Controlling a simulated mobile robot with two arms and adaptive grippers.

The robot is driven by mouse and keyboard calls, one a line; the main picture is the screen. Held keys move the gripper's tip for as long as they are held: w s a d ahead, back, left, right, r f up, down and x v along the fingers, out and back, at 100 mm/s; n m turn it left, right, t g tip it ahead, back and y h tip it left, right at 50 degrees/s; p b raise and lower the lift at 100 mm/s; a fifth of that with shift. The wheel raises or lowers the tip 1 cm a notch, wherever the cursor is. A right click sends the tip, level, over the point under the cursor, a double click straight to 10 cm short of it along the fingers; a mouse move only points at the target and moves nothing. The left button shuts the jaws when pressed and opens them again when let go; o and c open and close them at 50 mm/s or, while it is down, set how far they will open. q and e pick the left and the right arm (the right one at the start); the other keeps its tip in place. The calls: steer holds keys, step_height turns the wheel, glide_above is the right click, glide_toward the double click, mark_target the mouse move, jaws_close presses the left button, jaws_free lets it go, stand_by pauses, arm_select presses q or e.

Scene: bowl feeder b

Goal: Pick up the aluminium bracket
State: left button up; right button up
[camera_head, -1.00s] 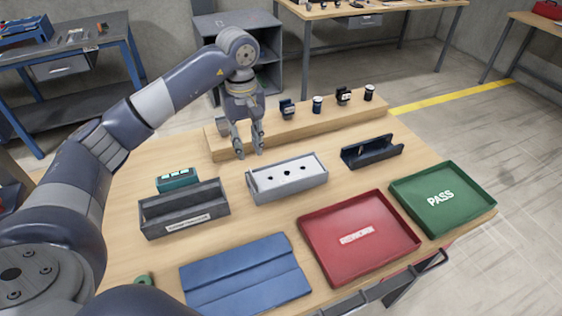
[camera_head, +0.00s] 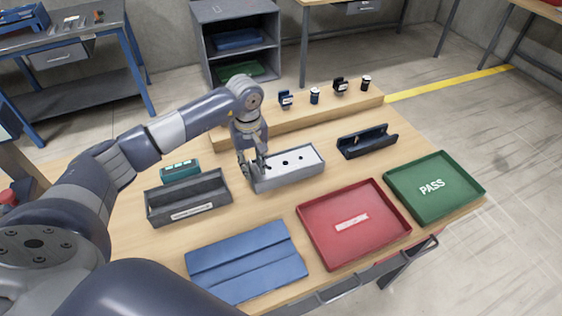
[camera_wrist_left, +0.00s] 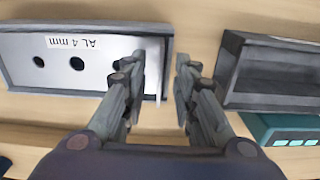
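The aluminium bracket (camera_head: 298,162) is a pale silver plate with dark round holes, lying in a grey tray (camera_head: 290,180) near the middle of the table. In the left wrist view the bracket (camera_wrist_left: 55,75) carries an "AL 4 mm" label and has an upright edge at its right end. My left gripper (camera_head: 253,173) is at the tray's left end. It also shows in the left wrist view (camera_wrist_left: 161,75), pointing down, fingers apart, one each side of that upright edge. Nothing is visibly gripped. My right gripper is in neither view.
A dark grey bin (camera_head: 187,211) and a teal device (camera_head: 181,172) stand close on the left. A blue mat (camera_head: 246,263), red tray (camera_head: 352,245) and green PASS tray (camera_head: 436,205) lie in front and right. A wooden riser (camera_head: 300,119) with small parts runs behind.

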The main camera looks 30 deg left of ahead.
arm_select(q)
jaws_close()
